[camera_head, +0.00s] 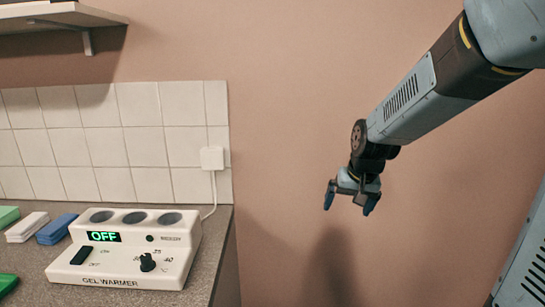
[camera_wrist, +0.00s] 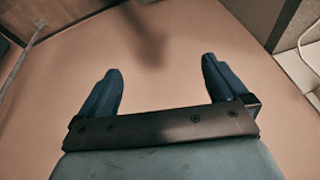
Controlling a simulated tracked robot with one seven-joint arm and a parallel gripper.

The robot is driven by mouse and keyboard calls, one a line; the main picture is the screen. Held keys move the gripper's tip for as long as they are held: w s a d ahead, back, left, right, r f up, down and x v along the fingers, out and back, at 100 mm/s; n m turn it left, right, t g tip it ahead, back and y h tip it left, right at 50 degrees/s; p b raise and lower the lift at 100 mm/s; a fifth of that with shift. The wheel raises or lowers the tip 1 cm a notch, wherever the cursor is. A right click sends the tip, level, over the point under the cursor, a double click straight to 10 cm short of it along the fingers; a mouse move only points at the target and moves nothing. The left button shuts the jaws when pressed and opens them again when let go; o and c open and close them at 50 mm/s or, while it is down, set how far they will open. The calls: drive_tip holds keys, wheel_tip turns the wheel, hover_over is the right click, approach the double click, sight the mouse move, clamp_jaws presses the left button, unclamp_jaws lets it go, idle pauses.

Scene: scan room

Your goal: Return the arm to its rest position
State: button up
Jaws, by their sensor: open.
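My gripper (camera_head: 350,207) hangs at the end of my arm in the head view, to the right of the counter and in front of the bare pink wall. Its fingers point down and stand apart, with nothing between them. In the wrist view my gripper (camera_wrist: 160,85) shows two separated blue fingers with only a plain pinkish surface and a soft shadow beyond. The arm comes in from the upper right and slopes down to the left. My gripper touches nothing that I can see.
The counter (camera_head: 222,225) stands at left with a white gel warmer (camera_head: 115,283) reading OFF. Blue (camera_head: 57,229), white (camera_head: 27,226) and green items lie beside it. A shelf (camera_head: 55,14) hangs at upper left. A wall socket (camera_head: 212,158) has a cable. Space around my gripper looks clear.

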drive_tip(key=s+d+r, duration=0.1)
drive_tip(key=s+r, duration=0.2)
drive_tip(key=s, duration=0.3)
drive_tip(key=s+d+r+n+t, duration=0.1)
drive_tip(key=s+r, duration=0.3)
drive_tip(key=s, duration=0.3)
drive_tip(key=s+d+r, duration=0.2)
drive_tip(key=s+r, duration=0.1)
drive_tip(key=s, duration=0.3)
drive_tip(key=shift+s+r+t+h, duration=0.15)
drive_tip(key=shift+s+t+h, duration=0.05)
drive_tip(key=shift+t+h, duration=0.2)
drive_tip(key=shift+c, duration=0.4)
